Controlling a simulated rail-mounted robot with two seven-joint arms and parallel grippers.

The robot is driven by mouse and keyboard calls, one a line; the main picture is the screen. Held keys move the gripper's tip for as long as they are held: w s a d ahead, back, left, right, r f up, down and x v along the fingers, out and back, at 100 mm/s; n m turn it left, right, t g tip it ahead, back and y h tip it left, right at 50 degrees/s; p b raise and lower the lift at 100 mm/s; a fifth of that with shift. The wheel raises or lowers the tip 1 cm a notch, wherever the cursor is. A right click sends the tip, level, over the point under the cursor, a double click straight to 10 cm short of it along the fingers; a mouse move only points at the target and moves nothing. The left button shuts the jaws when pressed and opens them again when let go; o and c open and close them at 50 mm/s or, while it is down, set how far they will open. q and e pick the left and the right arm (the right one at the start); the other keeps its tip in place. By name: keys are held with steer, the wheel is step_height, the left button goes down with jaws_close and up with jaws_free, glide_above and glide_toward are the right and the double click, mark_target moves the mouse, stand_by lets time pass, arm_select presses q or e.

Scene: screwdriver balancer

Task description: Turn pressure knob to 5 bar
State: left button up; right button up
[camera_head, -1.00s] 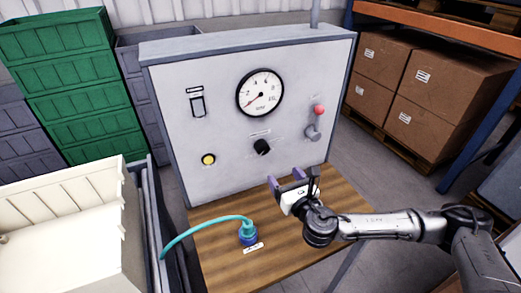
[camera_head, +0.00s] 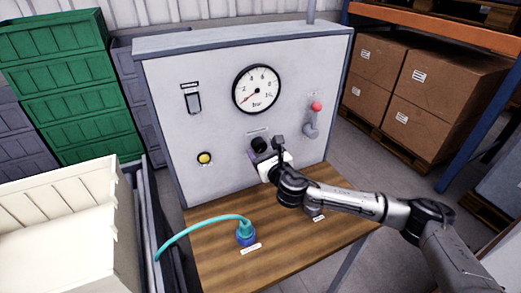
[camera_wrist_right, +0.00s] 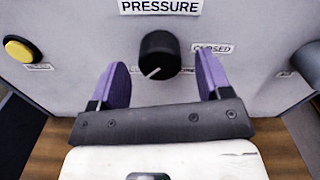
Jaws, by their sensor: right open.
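The black pressure knob (camera_head: 259,145) sits on the grey panel (camera_head: 220,135), under the round gauge (camera_head: 256,89). The gauge's red needle points to the lower left, near the low end of its scale. In the right wrist view the knob (camera_wrist_right: 158,55) shows between my purple fingers, below the PRESSURE label (camera_wrist_right: 160,6); its white mark points to the lower left. My right gripper (camera_wrist_right: 162,82) is open, with one finger on each side and a visible gap to the knob. In the head view my right gripper (camera_head: 265,152) is at the panel. My left gripper is not in view.
A red-tipped lever (camera_head: 314,118) is right of the knob. A yellow button (camera_head: 204,158) and a switch (camera_head: 193,102) are to its left. A teal hose with a blue fitting (camera_head: 245,234) stands on the wooden table (camera_head: 215,265). A cream crate (camera_head: 70,235) is at left.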

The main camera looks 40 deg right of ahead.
steer(key=shift+x, duration=1.2)
steer(key=shift+c, duration=0.2)
